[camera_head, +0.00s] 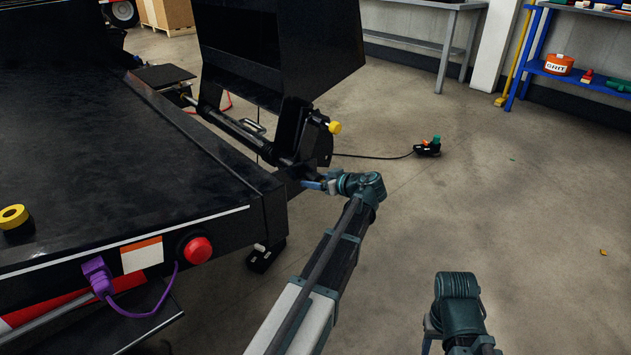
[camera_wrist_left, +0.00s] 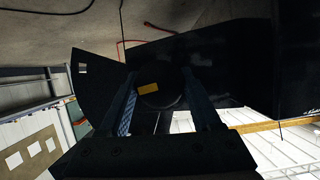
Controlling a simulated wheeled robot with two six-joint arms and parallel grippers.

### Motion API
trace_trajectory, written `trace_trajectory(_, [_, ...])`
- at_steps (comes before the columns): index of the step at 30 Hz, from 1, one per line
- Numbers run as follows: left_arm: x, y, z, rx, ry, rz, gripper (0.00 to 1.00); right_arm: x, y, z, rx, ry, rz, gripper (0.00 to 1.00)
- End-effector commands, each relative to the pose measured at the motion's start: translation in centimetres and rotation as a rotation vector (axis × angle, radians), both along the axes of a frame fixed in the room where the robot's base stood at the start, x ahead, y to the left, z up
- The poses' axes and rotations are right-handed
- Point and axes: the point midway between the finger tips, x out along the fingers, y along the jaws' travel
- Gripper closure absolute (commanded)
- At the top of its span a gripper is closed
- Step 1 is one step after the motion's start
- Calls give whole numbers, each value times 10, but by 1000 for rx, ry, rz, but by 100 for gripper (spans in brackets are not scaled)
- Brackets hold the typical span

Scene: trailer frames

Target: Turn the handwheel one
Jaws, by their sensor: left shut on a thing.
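In the left wrist view, a dark round piece with an orange-yellow patch, which looks like the handwheel (camera_wrist_left: 165,95), sits between the two fingers of my left gripper (camera_wrist_left: 166,103). The fingers lie on either side of it. In the head view my left gripper (camera_head: 314,185) reaches left to the lower end of the black mechanism at the trailer's corner, and is shut there. The handwheel itself is hidden or too dark to make out in that view. My right gripper (camera_head: 431,326) is at the bottom right, away from the trailer; its fingers hardly show.
A yellow knob (camera_head: 334,127) sits above my left gripper. A cabled device (camera_head: 428,147) lies on the floor. The right floor is mostly clear.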

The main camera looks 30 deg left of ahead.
Motion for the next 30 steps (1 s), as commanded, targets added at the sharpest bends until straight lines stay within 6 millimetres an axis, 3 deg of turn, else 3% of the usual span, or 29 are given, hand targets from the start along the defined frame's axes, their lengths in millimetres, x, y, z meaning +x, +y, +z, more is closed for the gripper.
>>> trace_trajectory(6, [1,0,-1,49,139,1,91,0,0,-2,0,0,0,50])
trace_trajectory(15, [0,0,0,53,151,0,91,0,0,-2,0,0,0,50])
trace_trajectory(16, [0,0,0,53,151,-1,33,0,0,-2,0,0,0,50])
trace_trajectory(18, [0,0,0,53,151,-1,21,0,0,-2,0,0,0,50])
trace_trajectory(21, [0,0,0,52,150,-1,6,0,0,-2,0,0,0,50])
trace_trajectory(30, [0,-2,1,52,150,-1,6,0,0,-1,0,0,0,50])
